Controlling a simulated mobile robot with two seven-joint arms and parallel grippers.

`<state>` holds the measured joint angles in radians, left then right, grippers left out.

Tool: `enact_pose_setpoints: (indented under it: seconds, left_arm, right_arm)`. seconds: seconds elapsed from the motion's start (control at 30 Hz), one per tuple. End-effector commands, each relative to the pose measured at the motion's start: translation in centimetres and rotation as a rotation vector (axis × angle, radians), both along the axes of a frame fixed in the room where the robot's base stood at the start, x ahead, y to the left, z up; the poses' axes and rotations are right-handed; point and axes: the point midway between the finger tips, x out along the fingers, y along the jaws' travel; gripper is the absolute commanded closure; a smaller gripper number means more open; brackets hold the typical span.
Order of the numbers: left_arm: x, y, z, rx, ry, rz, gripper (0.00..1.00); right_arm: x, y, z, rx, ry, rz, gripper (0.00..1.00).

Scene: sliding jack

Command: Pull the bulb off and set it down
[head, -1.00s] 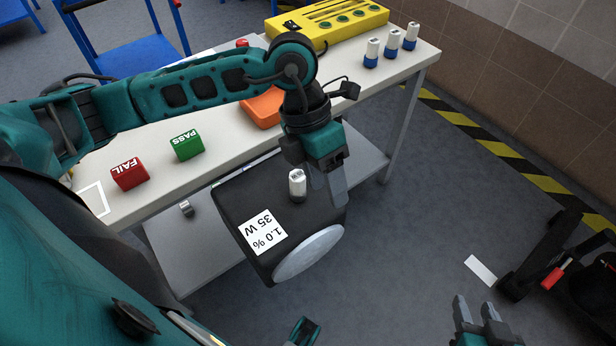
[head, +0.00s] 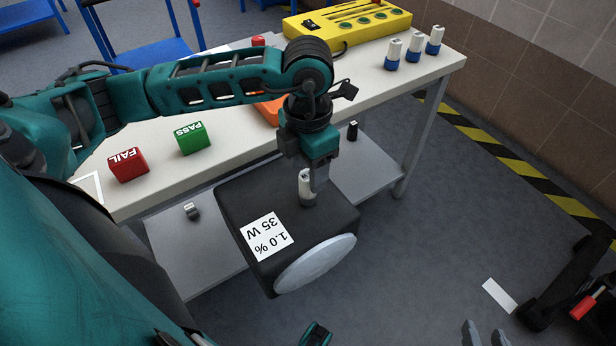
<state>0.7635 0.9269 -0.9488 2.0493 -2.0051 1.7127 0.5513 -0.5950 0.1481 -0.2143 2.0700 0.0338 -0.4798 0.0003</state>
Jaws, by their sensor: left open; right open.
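The bulb (head: 305,188), a small white cylinder, stands upright on top of a black box (head: 240,205) with a round pale disc (head: 315,263) on its front side and a label reading "1.0 % 35 W" (head: 266,237). My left gripper (head: 314,180) is open and points down at the bulb. A finger is right beside the bulb; I cannot tell whether the fingers straddle or touch it. My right gripper (head: 484,334) is open and empty at the bottom edge, far from the box and partly cut off.
The white bench (head: 225,170) holds a red FAIL block (head: 127,166), a green PASS block (head: 192,139), an orange item (head: 269,111) partly hidden, a yellow rack (head: 345,22) and three white-and-blue cylinders (head: 413,47). A white outline (head: 88,188) marks the bench's left end.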

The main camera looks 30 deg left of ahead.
Motion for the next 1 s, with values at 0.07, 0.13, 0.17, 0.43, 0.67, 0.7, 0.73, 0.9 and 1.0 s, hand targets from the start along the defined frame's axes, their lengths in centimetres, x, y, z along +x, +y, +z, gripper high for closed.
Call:
enact_pose_setpoints:
  seconds: [0.07,0.13,0.17,0.43,0.67,0.7,0.73,0.9,1.0]
  left_arm:
    - [-0.01,-0.02,-1.47,0.000,0.000,0.000,0.45]
    - [0.00,-0.02,-1.87,-0.001,0.000,0.000,0.45]
    - [0.00,-0.03,-1.97,-0.001,0.000,0.000,0.45]
    - [-0.01,-0.04,-1.95,-0.001,0.000,-0.001,0.45]
    - [-0.01,-0.05,-2.01,-0.001,-0.001,-0.001,0.45]
    - [-0.01,-0.05,-1.99,-0.001,-0.001,-0.001,0.45]
    - [-0.01,-0.05,-1.96,-0.001,0.000,-0.001,0.45]
    - [-0.01,-0.04,-1.93,-0.001,0.000,-0.001,0.49]
    - [-0.01,-0.03,-1.93,-0.001,0.000,-0.001,0.59]
  right_arm:
    - [0.00,0.02,-1.40,0.000,0.000,0.000,0.57]
    - [-0.01,0.02,-1.76,0.000,0.000,0.000,0.57]
    - [0.00,0.02,-1.84,0.000,0.000,0.000,0.57]
    - [0.02,0.03,-1.75,0.001,-0.002,0.000,0.57]
    - [0.08,0.04,-1.95,0.000,-0.004,0.000,0.57]
    - [0.10,0.03,-1.96,0.000,-0.004,0.000,0.57]
    - [0.12,0.04,-1.94,0.000,-0.004,0.000,0.57]
    - [0.15,0.01,-1.88,-0.001,-0.006,0.002,0.57]
    - [0.14,-0.03,-1.90,-0.003,-0.006,0.003,0.57]
